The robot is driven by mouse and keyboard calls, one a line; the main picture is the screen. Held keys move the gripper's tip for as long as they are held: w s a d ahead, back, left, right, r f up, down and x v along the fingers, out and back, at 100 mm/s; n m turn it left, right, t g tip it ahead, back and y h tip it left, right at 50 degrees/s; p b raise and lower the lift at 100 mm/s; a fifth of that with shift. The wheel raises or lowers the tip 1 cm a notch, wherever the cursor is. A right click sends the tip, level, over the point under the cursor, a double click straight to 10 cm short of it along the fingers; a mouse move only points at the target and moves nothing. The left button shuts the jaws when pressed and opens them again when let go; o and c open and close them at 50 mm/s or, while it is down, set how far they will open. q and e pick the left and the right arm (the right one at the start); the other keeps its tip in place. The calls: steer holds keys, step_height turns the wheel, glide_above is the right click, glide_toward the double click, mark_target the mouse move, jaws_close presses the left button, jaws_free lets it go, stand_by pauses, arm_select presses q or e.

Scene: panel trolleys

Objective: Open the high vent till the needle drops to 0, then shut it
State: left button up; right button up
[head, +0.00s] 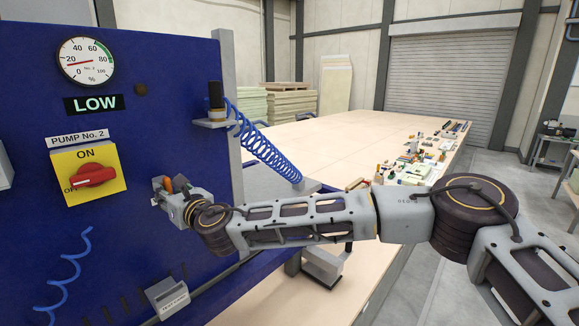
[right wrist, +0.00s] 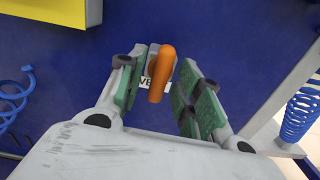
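The vent's orange lever handle (right wrist: 162,72) sits on the blue panel (right wrist: 215,30), over a partly hidden label reading "VE". It also shows small in the head view (head: 168,186). My right gripper (right wrist: 160,95) is open around it, one green-padded finger on each side, with a gap on both sides. The handle hangs nearly straight down in the wrist view. The round gauge (head: 86,62) at the upper left has its red needle pointing left, a little below 20. The sign under it (head: 93,104) reads LOW. My left gripper is not in view.
The red pump knob (head: 93,176) is on a yellow plate left of my right gripper. A coiled blue hose (head: 265,150) hangs right of the panel. A long pale table (head: 340,140) with small parts stands behind.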

steer(key=v, duration=0.6)
steer(key=shift+s+d, duration=0.2)
steer(key=shift+d, duration=0.05)
stand_by(0.3)
